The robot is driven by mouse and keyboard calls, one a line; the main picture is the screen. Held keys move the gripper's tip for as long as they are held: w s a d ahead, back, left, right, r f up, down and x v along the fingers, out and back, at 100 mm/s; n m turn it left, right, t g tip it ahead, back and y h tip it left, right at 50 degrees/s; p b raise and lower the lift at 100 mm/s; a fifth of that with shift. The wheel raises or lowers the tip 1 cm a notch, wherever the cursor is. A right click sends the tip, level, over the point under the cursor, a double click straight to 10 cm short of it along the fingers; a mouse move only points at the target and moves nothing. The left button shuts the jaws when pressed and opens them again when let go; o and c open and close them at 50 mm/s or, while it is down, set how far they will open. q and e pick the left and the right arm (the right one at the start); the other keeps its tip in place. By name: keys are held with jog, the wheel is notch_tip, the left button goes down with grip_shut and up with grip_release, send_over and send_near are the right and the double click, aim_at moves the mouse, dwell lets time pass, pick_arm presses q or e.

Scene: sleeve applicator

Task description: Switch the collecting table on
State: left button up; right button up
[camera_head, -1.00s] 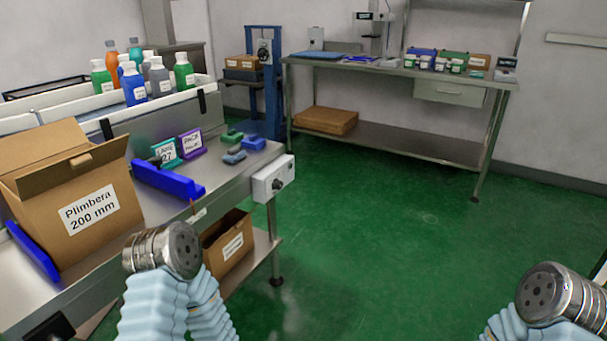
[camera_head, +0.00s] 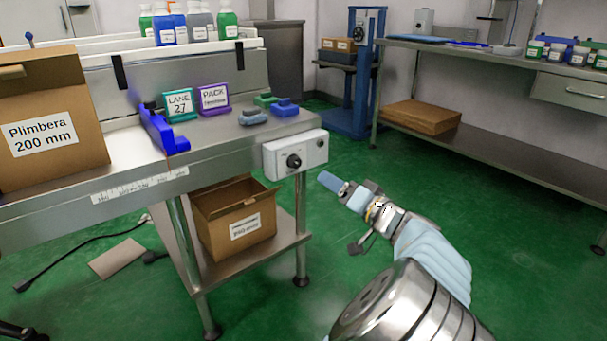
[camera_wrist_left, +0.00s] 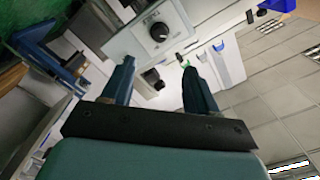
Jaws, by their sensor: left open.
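The collecting table (camera_head: 235,150) is a steel bench at the left in the head view. A pale control box (camera_head: 308,152) is on its front right corner, with a black rotary knob (camera_head: 293,161) and a small dark round part. My left gripper (camera_head: 334,184) is just right of and below the box, apart from it. In the left wrist view my left gripper (camera_wrist_left: 158,66) is open and empty, its two dark blue fingers spread. The knob (camera_wrist_left: 158,31) shows beyond and between the fingertips. I cannot read the knob's setting. My right gripper is not in view.
A box labelled Plimbera (camera_head: 50,130), a blue bracket (camera_head: 162,130), signs and small coloured blocks stand on the table. An open carton (camera_head: 235,215) is on its lower shelf. A cable (camera_head: 80,245) lies on the floor. Green floor is clear between the benches.

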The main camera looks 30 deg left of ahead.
aim_at(298, 164)
pick_arm(q)
jog(key=x, duration=1.2)
jog(key=shift+a+f+b, duration=0.1)
jog(key=shift+b, duration=0.3)
jog(key=c, duration=1)
jog(key=shift+c, duration=0.2)
